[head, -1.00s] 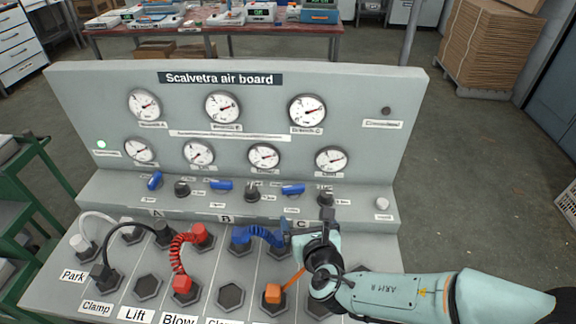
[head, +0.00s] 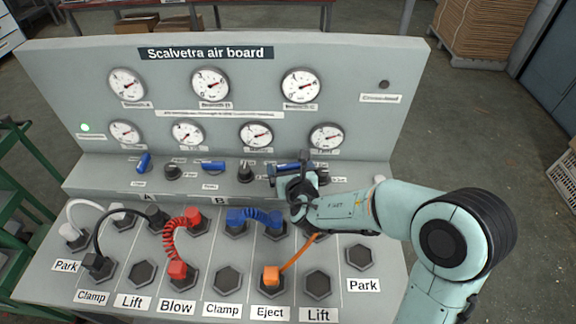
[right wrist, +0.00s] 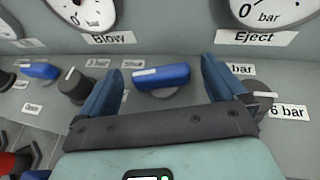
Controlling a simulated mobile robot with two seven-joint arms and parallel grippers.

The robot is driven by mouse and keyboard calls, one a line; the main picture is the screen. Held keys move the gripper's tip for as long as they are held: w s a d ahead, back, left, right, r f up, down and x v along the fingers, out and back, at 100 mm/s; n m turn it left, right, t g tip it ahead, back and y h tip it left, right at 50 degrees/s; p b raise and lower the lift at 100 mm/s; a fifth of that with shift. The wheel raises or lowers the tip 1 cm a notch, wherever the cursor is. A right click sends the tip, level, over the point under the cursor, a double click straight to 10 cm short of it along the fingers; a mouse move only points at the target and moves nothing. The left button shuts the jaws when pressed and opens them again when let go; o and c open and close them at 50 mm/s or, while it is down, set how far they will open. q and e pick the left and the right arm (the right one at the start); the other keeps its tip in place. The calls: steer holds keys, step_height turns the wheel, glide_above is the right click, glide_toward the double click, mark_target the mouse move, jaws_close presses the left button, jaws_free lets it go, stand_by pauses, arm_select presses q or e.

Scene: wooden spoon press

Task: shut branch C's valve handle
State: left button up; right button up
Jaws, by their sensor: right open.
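Branch C's valve handle is a blue bar with a white stripe on its top. In the right wrist view the handle (right wrist: 160,76) lies nearly crosswise, between the two blue fingers of my right gripper (right wrist: 158,88). The fingers stand wide apart with a visible gap on each side of the handle. In the head view my right gripper (head: 290,170) is at the C handle (head: 285,168) on the ledge, and partly hides it. The gripper hides the C label. My left gripper is not in view.
Blue handles of branch A (head: 143,162) and branch B (head: 213,166) stand to the left. A dark knob (right wrist: 73,86) is left of the fingers, another (right wrist: 258,100) close to the right one. Gauges (head: 256,134) line the panel behind; hoses (head: 180,245) plug in below.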

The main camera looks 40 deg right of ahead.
steer(key=shift+x, duration=1.05)
steer(key=c, duration=1)
steer(key=shift+o, duration=0.2)
steer(key=shift+w+a+r, duration=0.1)
steer(key=shift+m+g+h+p, duration=0.3)
steer(key=shift+m+h+p, duration=0.05)
steer(key=shift+m+h, duration=0.15)
steer(key=shift+m+g+h+p, duration=0.3)
steer(key=shift+m+g+h, duration=0.4)
steer(key=shift+m+h, duration=0.3)
